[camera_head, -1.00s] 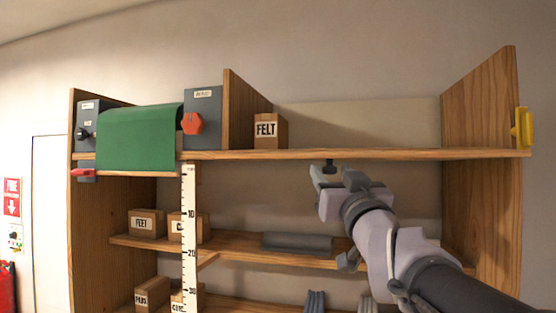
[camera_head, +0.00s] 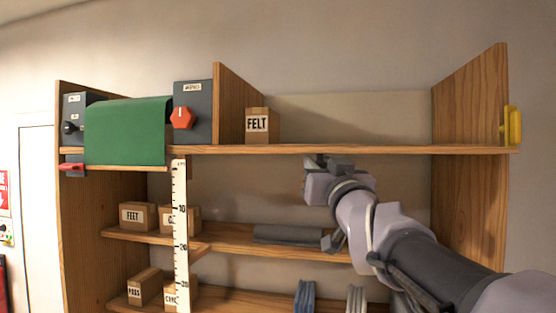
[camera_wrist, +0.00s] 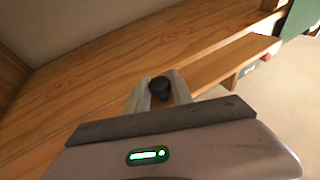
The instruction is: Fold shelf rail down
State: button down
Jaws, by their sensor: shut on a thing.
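The top shelf's wooden front edge (camera_head: 390,150) runs level across the cabinet in the head view. I cannot tell where a separate rail begins or ends along it. My gripper (camera_head: 318,162) is just under this edge, right of the middle. In the wrist view my gripper's pale fingers (camera_wrist: 160,95) are shut on a round black knob (camera_wrist: 160,87), one finger on each side. Wooden boards (camera_wrist: 100,65) lie behind the knob. In the head view my gripper hides the knob.
A green cloth (camera_head: 125,130) hangs over the shelf's left part, beside a box with a red knob (camera_head: 182,118). A FELT box (camera_head: 257,125) stands on the shelf. A white ruler (camera_head: 180,230) hangs below. A yellow handle (camera_head: 512,125) is on the right side panel.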

jog(key=shift+s+r+m+g+h+p, duration=0.25)
jog(key=shift+r+g+p, duration=0.3)
jog(key=shift+p, duration=0.4)
jog(key=shift+f, duration=0.2)
jog(key=c, duration=1.1)
grip_release()
jog(key=shift+c, duration=0.2)
jog(key=a+v, duration=0.1)
jog(key=v, duration=1.6)
jog(key=shift+s+d, duration=0.15)
jog(key=shift+d, duration=0.3)
jog(key=shift+f, duration=0.1)
